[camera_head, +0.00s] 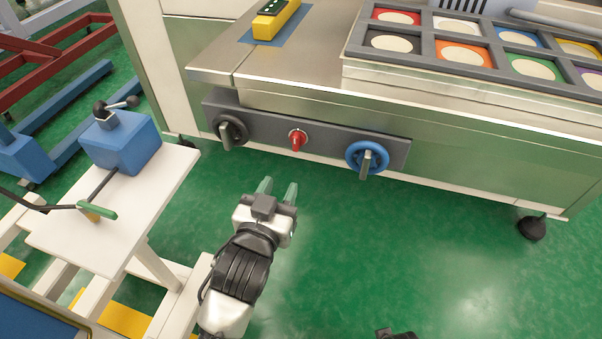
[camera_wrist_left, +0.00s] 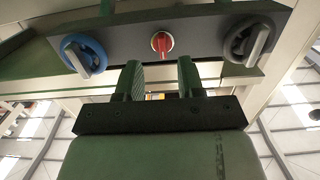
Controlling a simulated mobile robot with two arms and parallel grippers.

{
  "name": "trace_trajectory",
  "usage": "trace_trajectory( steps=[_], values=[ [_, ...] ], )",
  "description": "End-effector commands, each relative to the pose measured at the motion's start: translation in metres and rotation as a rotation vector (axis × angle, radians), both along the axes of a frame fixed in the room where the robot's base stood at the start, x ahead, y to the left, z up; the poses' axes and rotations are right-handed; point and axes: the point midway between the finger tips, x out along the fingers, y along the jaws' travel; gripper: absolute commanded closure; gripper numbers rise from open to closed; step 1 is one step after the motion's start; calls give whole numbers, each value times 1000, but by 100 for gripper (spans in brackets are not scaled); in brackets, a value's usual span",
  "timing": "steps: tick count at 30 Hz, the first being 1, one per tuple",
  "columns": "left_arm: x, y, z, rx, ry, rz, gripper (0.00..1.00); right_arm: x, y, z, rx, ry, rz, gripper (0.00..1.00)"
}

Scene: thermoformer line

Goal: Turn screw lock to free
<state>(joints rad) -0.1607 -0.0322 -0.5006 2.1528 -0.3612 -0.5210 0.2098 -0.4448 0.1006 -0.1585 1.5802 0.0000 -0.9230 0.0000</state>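A dark control panel (camera_head: 335,142) on the front of the steel machine carries three knobs. A black knob (camera_head: 231,131) is at its left, a small red knob (camera_head: 297,139) in the middle, and a blue-ringed knob with a grey handle (camera_head: 367,157) at the right. None is labelled as the screw lock. My left gripper (camera_head: 278,188) is open and empty, below and in front of the panel, apart from the knobs. In the left wrist view the red knob (camera_wrist_left: 162,43) appears between and beyond the spread fingers (camera_wrist_left: 160,78). My right gripper is not clearly seen.
A tray of coloured compartments (camera_head: 470,60) and a yellow box (camera_head: 277,19) are on the machine.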

Motion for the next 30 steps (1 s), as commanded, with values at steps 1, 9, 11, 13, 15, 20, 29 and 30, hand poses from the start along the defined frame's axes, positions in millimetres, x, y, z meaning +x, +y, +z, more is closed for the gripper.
trace_trajectory(
  steps=[1, 9, 11, 13, 15, 20, 29, 30],
  values=[
    [-3, 1, 8, -14, -27, 3, 62, 2, 0, -2, 1, -5, 0, 57],
    [16, -4, 22, -28, -53, 6, 62, 6, 1, 7, 1, -8, -1, 57],
    [26, -8, 22, -28, -53, 5, 62, 7, 1, 9, 1, -10, -1, 57],
    [40, -13, 22, -27, -53, 5, 62, 8, 1, 12, 2, -12, -2, 57],
    [53, -17, 21, -27, -52, 5, 62, 10, 1, 16, 1, -15, -2, 57],
    [78, -25, 21, -27, -51, 5, 62, 13, 2, 24, 3, -21, -3, 57],
    [97, -31, 21, -27, -49, 5, 62, 17, 3, 33, 4, -26, -4, 57],
    [98, -31, 21, -26, -48, 5, 62, 17, 3, 32, 4, -25, -4, 57]
  ],
)
